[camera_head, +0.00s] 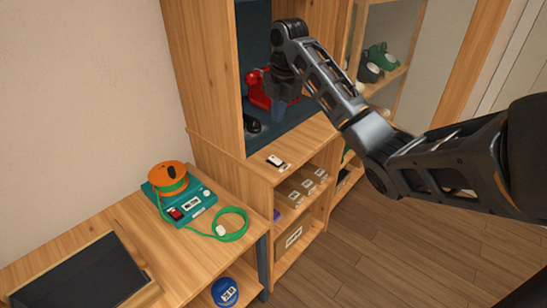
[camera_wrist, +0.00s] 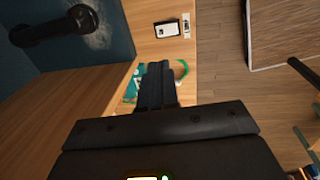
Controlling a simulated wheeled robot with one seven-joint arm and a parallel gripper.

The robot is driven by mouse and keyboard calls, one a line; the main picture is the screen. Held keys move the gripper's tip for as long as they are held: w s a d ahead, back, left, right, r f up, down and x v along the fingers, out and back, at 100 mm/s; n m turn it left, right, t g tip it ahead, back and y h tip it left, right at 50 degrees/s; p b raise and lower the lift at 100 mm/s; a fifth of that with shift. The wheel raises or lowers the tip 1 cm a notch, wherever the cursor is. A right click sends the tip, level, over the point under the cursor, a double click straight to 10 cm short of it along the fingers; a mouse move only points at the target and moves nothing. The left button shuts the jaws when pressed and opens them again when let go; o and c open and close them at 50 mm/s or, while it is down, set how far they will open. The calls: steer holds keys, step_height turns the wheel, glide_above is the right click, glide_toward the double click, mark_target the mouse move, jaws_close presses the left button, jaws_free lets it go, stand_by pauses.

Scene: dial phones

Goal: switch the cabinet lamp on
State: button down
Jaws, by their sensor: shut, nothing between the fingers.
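The wooden cabinet (camera_head: 205,80) has an open, dark-lined recess. A small white-and-black piece (camera_head: 275,161), apparently a card and a small switch, sits on its front ledge. In the wrist view the card (camera_wrist: 167,29) and the narrow switch-like piece (camera_wrist: 186,25) lie side by side near the top. I cannot make out the switch's position, and I see no lamp clearly. My gripper (camera_head: 278,113) is in front of the recess, above and behind the ledge piece and apart from it. In the wrist view its fingers (camera_wrist: 155,85) are together and empty.
A red phone (camera_head: 259,90) stands in the recess behind my gripper, with a black handset (camera_wrist: 52,27) close by in the wrist view. A teal device (camera_head: 180,205) with an orange reel and green cord is on the lower left desk. Shelves with boxes lie below the ledge.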

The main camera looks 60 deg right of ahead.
stand_by(0.4)
steer(key=b, duration=0.2)
glide_toward(273, 158)
steer(key=f, duration=0.2)
steer(key=w+f, duration=0.1)
steer(key=f, duration=0.2)
steer(key=shift+w+d+f, duration=0.1)
steer(key=shift+d, duration=0.05)
steer(key=shift+w+f, duration=0.1)
steer(key=shift+f, duration=0.7)
steer(key=shift+w+f, duration=0.1)
steer(key=shift+f, duration=0.1)
steer(key=shift+s, duration=0.2)
steer(key=shift+s+r+p, duration=0.15)
steer(key=shift+s+p, duration=0.4)
steer(key=shift+p, duration=0.15)
steer(key=shift+r, duration=0.1)
